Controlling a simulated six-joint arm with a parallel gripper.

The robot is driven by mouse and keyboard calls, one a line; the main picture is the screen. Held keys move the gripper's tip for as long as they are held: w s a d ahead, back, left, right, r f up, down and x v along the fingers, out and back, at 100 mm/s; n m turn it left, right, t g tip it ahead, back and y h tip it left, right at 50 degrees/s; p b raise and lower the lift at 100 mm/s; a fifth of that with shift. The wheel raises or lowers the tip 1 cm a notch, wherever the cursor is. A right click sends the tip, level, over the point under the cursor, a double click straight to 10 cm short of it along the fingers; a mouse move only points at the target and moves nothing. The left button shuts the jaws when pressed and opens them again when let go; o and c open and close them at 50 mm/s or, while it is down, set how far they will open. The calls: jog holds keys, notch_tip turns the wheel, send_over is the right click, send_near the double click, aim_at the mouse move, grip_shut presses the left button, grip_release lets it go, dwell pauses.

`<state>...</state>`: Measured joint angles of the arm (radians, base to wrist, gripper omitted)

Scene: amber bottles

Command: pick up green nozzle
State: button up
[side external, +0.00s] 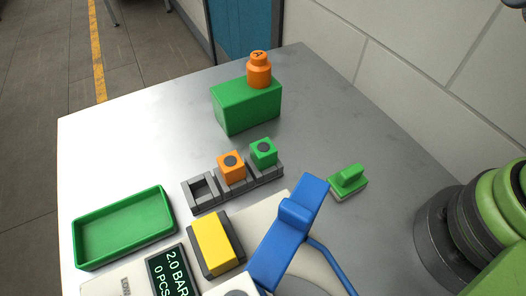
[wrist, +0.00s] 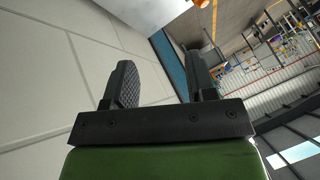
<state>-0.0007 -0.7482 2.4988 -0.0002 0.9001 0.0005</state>
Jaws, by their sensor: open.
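A small green block with a dark round top, likely the green nozzle (side external: 263,152), sits in the right slot of a grey three-slot rack (side external: 206,207). An orange block (side external: 231,166) of the same kind sits in the middle slot, and the left slot is empty. My gripper (wrist: 161,65) shows only in the wrist view. Its two dark fingers are apart with nothing between them. It faces the wall and the room, away from the rack. The green nozzle is not seen in the wrist view.
An orange bottle (side external: 259,72) stands on a green box (side external: 246,105) at the back. A green tray (side external: 124,228) is at left. A yellow-topped block (side external: 212,246), a blue lever (side external: 287,237) and a display (side external: 171,272) are in front.

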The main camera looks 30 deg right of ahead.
jog(key=w+a+f+n+g, duration=0.2)
jog(key=w+a+f+g, duration=0.2)
jog(key=w+a, duration=0.65)
jog(key=w+a+f+g, duration=0.1)
jog(key=a+f, duration=0.2)
jog(key=f, duration=0.1)
jog(key=w+a+f+n+g+h, duration=0.1)
jog(key=w+a+f, duration=0.1)
jog(key=a+f, duration=0.1)
jog(key=w+a+f+n+g, duration=0.1)
jog(key=a+f, duration=0.2)
jog(key=f, duration=0.3)
jog(key=shift+w+h, duration=0.2)
jog(key=shift+h, duration=0.2)
send_over(263, 147)
notch_tip(263, 147, down, 4)
jog(key=shift+f, duration=0.1)
notch_tip(263, 147, down, 6)
jog(key=shift+f, duration=0.25)
jog(key=c, duration=0.7)
